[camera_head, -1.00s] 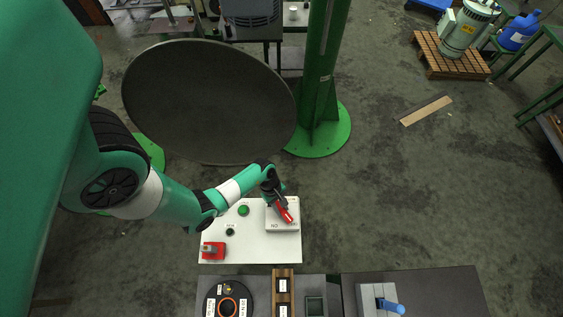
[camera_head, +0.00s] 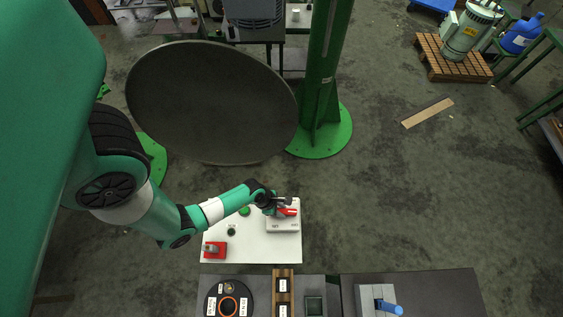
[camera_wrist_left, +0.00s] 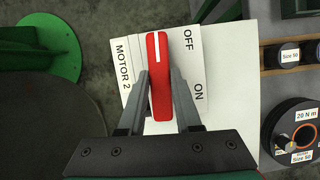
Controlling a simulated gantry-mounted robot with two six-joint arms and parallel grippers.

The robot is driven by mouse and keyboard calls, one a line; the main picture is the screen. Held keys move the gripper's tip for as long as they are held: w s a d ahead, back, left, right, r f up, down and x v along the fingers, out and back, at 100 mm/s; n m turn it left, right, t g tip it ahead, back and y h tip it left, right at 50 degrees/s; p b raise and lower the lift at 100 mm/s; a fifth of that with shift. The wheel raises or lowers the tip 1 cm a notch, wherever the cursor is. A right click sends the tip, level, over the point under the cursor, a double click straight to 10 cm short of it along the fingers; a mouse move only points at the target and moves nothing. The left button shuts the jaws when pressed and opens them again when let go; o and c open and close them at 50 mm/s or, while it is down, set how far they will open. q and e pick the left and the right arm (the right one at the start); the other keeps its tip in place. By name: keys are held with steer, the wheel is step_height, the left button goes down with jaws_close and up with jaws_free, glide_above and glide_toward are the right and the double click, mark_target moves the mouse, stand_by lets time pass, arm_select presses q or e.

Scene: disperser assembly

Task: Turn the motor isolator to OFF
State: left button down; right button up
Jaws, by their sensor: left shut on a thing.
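The motor isolator's red handle (camera_head: 289,212) sits on a white box (camera_head: 283,227) on a white panel (camera_head: 255,247). In the left wrist view the red handle (camera_wrist_left: 160,84) stands nearly upright, its white line at the top end, level with the OFF label (camera_wrist_left: 188,41). The ON label (camera_wrist_left: 198,92) is lower, right of the handle, and the MOTOR 2 label (camera_wrist_left: 123,62) is to its left. My left gripper (camera_wrist_left: 160,88) is shut on the handle, one finger on each side; in the head view the gripper (camera_head: 280,205) is at the box's upper edge.
The panel also bears a green button (camera_head: 244,211), a small dark knob (camera_head: 231,232) and a red switch block (camera_head: 220,251). Below it stand a round dark gauge (camera_head: 213,292), a wooden rack (camera_head: 283,272) and a blue-handled device (camera_head: 390,308). A green post (camera_head: 322,90) rises behind.

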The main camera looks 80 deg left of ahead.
arm_select(q)
steer(key=shift+n, duration=0.5)
steer(key=c, duration=0.6)
jaws_free()
steer(key=v, duration=1.1)
steer(key=shift+s+d+r, duration=0.15)
steer(key=shift+r, duration=0.15)
